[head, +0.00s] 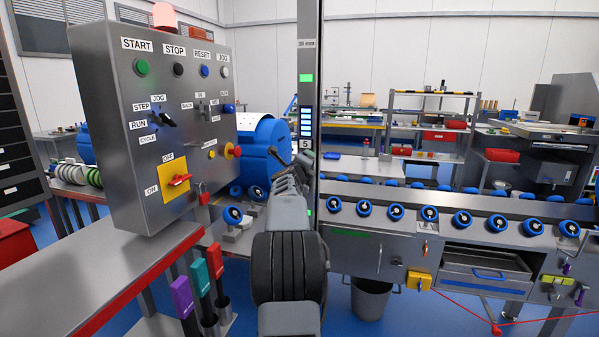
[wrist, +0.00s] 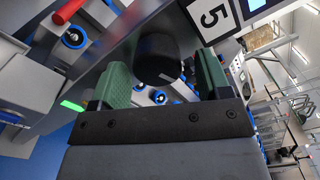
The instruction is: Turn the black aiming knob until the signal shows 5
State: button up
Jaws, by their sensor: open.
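The black aiming knob (wrist: 157,55) shows in the wrist view as a dark round cylinder on a grey metal post. My gripper (wrist: 162,72) is open, with one green finger on each side of the knob and a visible gap at both. I cannot tell how deep the knob sits between the fingers. A white plate reading 5 (wrist: 212,15) is just above right of the knob. In the head view the same 5 plate (head: 305,144) sits under a stack of lit pale-blue bars (head: 306,122) on the post. My arm hides the knob there.
A grey control box (head: 100,190) with buttons and switches stands close on the left. A conveyor (head: 450,205) with several blue rollers runs to the right. Purple, teal and red handles (head: 199,279) stand low at left. A bin (head: 371,300) is on the blue floor.

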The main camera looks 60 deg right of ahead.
jog(key=b+v, duration=0.1)
jog(key=v, duration=1.2)
jog(key=shift+r, duration=0.1)
